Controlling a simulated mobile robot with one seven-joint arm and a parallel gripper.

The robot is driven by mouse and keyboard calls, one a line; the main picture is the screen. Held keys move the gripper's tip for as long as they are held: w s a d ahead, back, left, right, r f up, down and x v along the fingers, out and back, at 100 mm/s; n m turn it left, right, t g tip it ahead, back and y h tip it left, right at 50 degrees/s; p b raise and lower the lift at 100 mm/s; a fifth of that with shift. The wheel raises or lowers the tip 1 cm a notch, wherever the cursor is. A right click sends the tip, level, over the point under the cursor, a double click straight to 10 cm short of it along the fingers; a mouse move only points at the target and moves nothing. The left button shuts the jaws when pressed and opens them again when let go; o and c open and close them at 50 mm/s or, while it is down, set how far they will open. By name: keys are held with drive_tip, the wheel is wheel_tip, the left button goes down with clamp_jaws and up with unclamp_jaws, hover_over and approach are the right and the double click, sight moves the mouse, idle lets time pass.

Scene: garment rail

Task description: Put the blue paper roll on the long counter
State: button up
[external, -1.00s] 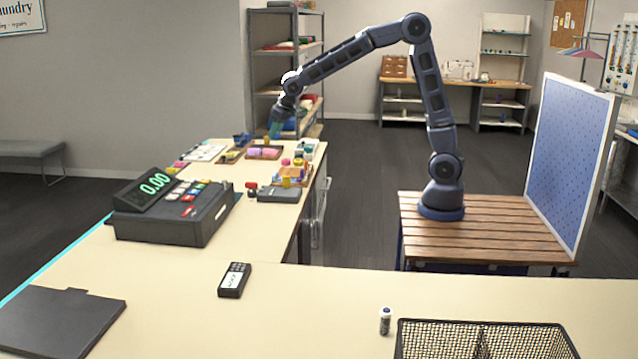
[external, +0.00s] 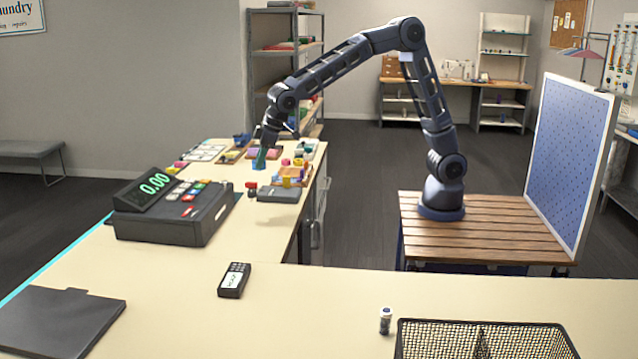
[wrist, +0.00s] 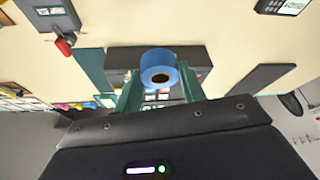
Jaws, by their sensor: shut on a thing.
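The blue paper roll (wrist: 160,66) is between the two green fingers of my gripper (wrist: 158,92) in the wrist view, its round end with a dark core facing the camera. My gripper (external: 260,158) is shut on it. In the external view the roll (external: 258,165) is a small blue patch at the fingertips, above the far part of the long counter (external: 150,262). I cannot tell whether the roll touches the counter top.
A cash register (external: 175,210) stands on the counter near the gripper. Several small coloured items and trays (external: 290,172) lie around it. A card terminal (external: 234,280) and a wire basket (external: 480,340) are nearer the camera.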

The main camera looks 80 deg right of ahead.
drive_tip(key=s+a+f+n+g+y, duration=0.1)
drive_tip(key=s+a+n, duration=0.3)
drive_tip(key=s+a, duration=1.45)
drive_tip(key=s+a+n+g+y, duration=0.1)
drive_tip(key=s+a+n, duration=0.3)
drive_tip(key=s+a, duration=1.45)
drive_tip(key=d+x, duration=0.1)
drive_tip(key=x, duration=0.5)
drive_tip(key=d+x, duration=0.1)
drive_tip(key=x, duration=1.3)
drive_tip(key=shift+d+f, duration=0.35)
drive_tip(key=shift+d, duration=0.05)
drive_tip(key=shift+f, duration=0.15)
drive_tip(key=o, duration=0.8)
drive_tip(key=shift+o, duration=0.8)
